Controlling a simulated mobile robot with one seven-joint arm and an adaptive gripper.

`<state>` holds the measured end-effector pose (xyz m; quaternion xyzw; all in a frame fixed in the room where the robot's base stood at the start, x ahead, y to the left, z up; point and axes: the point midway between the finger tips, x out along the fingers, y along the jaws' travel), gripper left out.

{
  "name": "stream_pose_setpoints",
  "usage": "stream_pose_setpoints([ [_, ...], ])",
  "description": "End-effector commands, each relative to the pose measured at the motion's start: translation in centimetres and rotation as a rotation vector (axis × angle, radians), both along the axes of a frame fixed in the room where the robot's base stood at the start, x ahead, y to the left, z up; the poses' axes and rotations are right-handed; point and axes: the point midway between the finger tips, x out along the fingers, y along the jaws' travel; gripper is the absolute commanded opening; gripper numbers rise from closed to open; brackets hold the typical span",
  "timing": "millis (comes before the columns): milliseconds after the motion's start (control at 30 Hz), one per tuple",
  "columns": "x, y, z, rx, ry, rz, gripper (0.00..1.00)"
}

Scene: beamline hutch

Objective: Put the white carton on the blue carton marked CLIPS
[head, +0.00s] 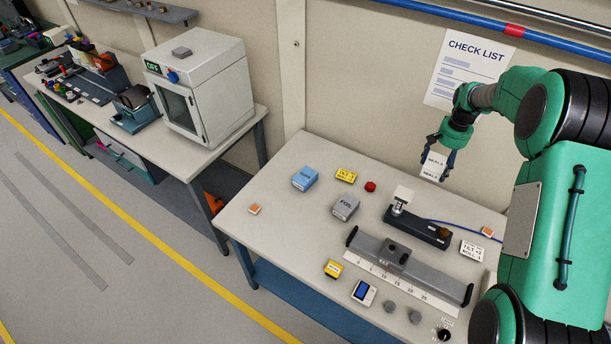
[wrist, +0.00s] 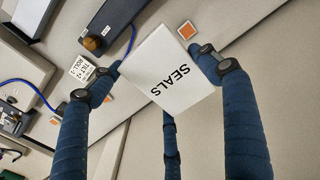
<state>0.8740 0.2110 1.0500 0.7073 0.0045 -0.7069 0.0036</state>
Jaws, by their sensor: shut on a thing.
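The white carton (head: 433,166), marked SEALS, is held in my gripper (head: 437,158) above the back right of the table. In the wrist view the carton (wrist: 172,72) sits between the dark blue fingers of my gripper (wrist: 162,75), its lettered face toward the camera. The carton is clear of the table. A blue carton (head: 305,178) stands at the table's back left, well to the left of my gripper. Its label is too small to read. Its top looks bare.
A grey slide rail (head: 410,268) lies in front.

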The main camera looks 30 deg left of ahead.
Motion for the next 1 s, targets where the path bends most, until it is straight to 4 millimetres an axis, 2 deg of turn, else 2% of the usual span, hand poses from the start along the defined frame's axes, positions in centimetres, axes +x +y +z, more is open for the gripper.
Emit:
stream_pose_setpoints([
  [33,-0.9,2.0,0.2,0.0,0.0,0.007,0.48],
  [100,-2.0,4.5,0.1,0.0,0.0,0.007,0.48],
  [367,-7.6,13.7,0.1,0.0,0.0,0.004,0.48],
  [500,-11.0,18.3,0.1,0.0,0.0,0.002,0.48],
  [800,-19.4,27.1,0.1,0.0,0.0,-0.001,0.48],
  [1000,-24.2,31.1,0.1,0.001,0.0,-0.005,0.48],
])
